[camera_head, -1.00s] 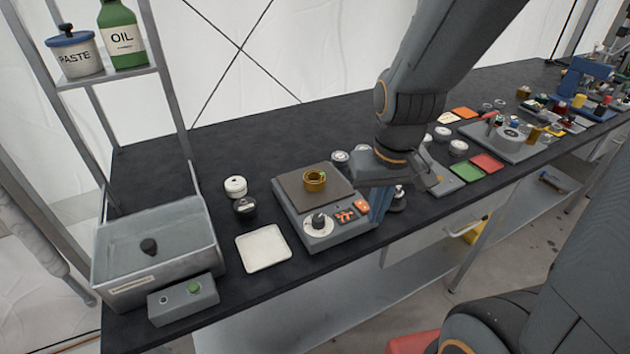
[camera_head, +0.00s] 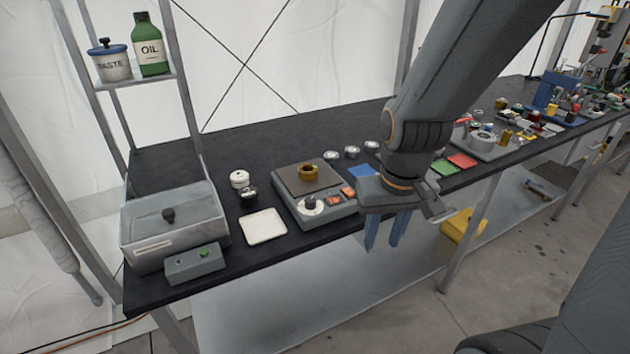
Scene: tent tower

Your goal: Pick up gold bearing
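The gold bearing (camera_head: 308,173) is a short gold ring that sits on the dark square plate of a grey device with knobs and orange buttons (camera_head: 330,211). It stands clear of everything else on that plate. My gripper (camera_head: 385,240) hangs to the right of the device, in front of the bench edge, with its two blue fingers pointing down. A gap shows between the fingers and nothing is between them. The gripper is apart from the bearing, lower and to its right in the picture.
A white square tray (camera_head: 263,228) lies left of the device, with a white jar (camera_head: 239,179) and a black jar (camera_head: 249,196) behind it. A lidded metal bath (camera_head: 172,215) fills the left end. Small round tins (camera_head: 352,152) stand behind. Green and red pads (camera_head: 462,160) lie right of my arm.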

